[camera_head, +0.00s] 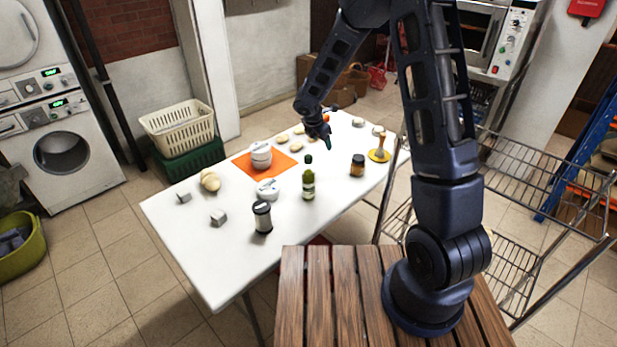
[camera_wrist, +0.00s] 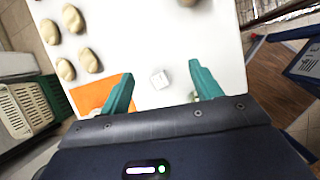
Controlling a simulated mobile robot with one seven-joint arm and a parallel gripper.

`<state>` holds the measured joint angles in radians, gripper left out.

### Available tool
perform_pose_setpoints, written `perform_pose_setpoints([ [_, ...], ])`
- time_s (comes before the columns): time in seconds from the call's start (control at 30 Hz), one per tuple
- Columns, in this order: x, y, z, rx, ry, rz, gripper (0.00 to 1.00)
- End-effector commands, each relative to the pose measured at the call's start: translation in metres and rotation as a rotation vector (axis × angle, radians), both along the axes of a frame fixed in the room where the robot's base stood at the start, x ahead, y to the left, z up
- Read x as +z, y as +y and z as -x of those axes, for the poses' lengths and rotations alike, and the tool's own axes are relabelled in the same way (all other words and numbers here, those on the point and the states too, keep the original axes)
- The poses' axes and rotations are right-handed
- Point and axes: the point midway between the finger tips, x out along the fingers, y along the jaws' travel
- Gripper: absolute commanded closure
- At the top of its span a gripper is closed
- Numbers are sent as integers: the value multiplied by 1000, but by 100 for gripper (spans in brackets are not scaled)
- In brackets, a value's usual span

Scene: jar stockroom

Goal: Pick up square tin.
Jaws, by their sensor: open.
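A small pale square tin (camera_wrist: 159,79) lies on the white table in the wrist view, between and beyond my fingertips, not touched by them. Faint dark marks show on its top. My gripper (camera_wrist: 160,88) is open and empty, with a green finger on each side of the tin. In the head view my gripper (camera_head: 320,134) hangs above the far half of the table. A small whitish item (camera_head: 358,122) near the far end there may be the same tin; I cannot tell.
The white table (camera_head: 185,240) also holds an orange mat (camera_head: 281,165), a green bottle (camera_head: 308,186), a dark jar (camera_head: 357,165), a grey-and-black canister (camera_head: 262,217), a yellow-based item (camera_head: 379,155) and small grey blocks (camera_head: 218,218). Several potato-like lumps (camera_wrist: 73,18) lie left of the tin.

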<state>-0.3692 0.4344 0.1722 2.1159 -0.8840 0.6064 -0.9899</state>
Motion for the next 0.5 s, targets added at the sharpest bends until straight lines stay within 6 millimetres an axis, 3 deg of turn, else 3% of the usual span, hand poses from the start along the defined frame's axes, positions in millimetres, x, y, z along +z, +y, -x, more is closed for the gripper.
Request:
perform_pose_setpoints([
  [0.03, -17, 12, -2, 56, 20, 14, 36],
  [0.2, -56, 40, -4, 209, 61, 49, 36],
  [0.5, -85, 55, -3, 296, 84, 67, 36],
])
